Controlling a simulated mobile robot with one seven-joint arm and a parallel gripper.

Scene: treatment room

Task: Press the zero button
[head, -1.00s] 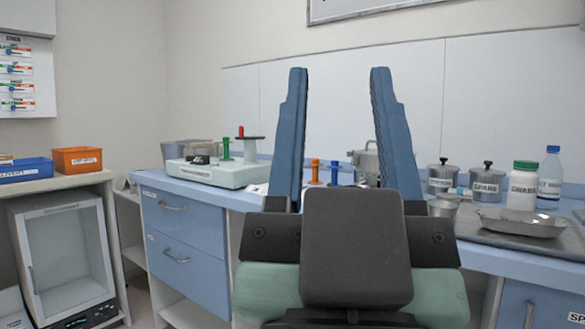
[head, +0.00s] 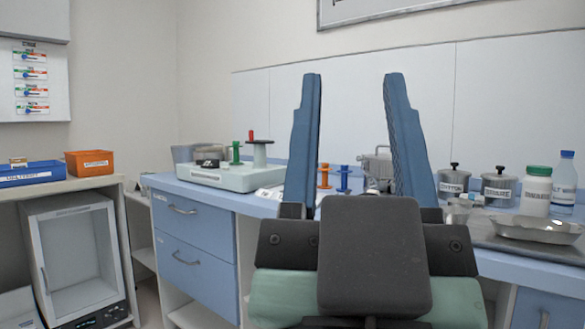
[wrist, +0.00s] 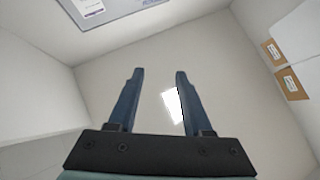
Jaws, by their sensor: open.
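My gripper (head: 352,85) is open and empty, its two blue fingers pointing up in front of the counter in the head view. In the wrist view my gripper (wrist: 158,75) is also open, with only wall and a bright patch behind it. A pale green-white device (head: 228,178), perhaps a scale, sits on the left part of the blue counter, beyond and left of my gripper. A small stand with a red knob (head: 251,135) and a green spool-like piece (head: 236,152) are on or by it. No zero button can be made out at this size.
The blue counter (head: 200,197) has drawers below. Orange and blue spools (head: 343,179) stand mid-counter. Metal canisters (head: 499,186), a white bottle (head: 536,188), a clear bottle (head: 564,180) and a metal dish (head: 538,228) are at right. A cabinet with an orange bin (head: 90,163) stands at left.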

